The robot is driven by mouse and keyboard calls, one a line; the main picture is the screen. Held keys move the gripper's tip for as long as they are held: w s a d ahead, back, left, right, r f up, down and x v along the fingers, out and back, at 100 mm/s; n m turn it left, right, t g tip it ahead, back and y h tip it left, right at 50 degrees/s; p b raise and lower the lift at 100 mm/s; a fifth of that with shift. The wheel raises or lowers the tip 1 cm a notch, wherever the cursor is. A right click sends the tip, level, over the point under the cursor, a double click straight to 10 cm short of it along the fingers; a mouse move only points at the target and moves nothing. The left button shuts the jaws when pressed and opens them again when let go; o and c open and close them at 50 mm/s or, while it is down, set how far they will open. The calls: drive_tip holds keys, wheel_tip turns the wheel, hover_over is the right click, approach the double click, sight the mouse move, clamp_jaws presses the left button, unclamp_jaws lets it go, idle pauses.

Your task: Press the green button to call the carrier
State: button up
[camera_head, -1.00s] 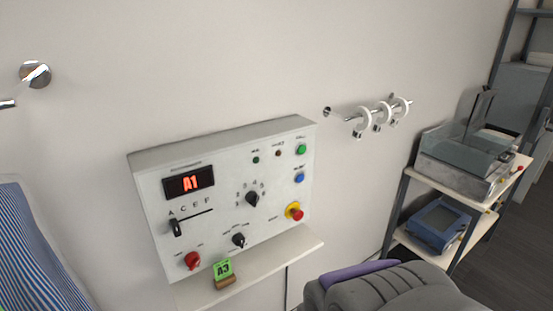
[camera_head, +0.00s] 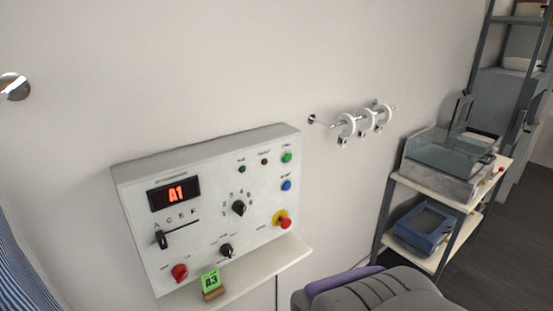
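The green button (camera_head: 287,157) sits at the upper right of a white control panel (camera_head: 150,222) on the wall. A blue button (camera_head: 286,185) is below it, and a red emergency knob on a yellow base (camera_head: 284,222) is lower still. The panel's display (camera_head: 174,193) reads A1 in red. A lever, black dials and a red knob (camera_head: 179,272) are also on the panel. The grey and purple part at the bottom is my own body. My gripper does not show in this view.
A shelf (camera_head: 270,265) under the panel holds a green A3 tag (camera_head: 211,283). White rings (camera_head: 366,123) hang on a wall rod to the right. A rack (camera_head: 400,180) at the right bears a clear-lidded box (camera_head: 450,160) and a blue device (camera_head: 425,228). Striped cloth (camera_head: 20,270) hangs at left.

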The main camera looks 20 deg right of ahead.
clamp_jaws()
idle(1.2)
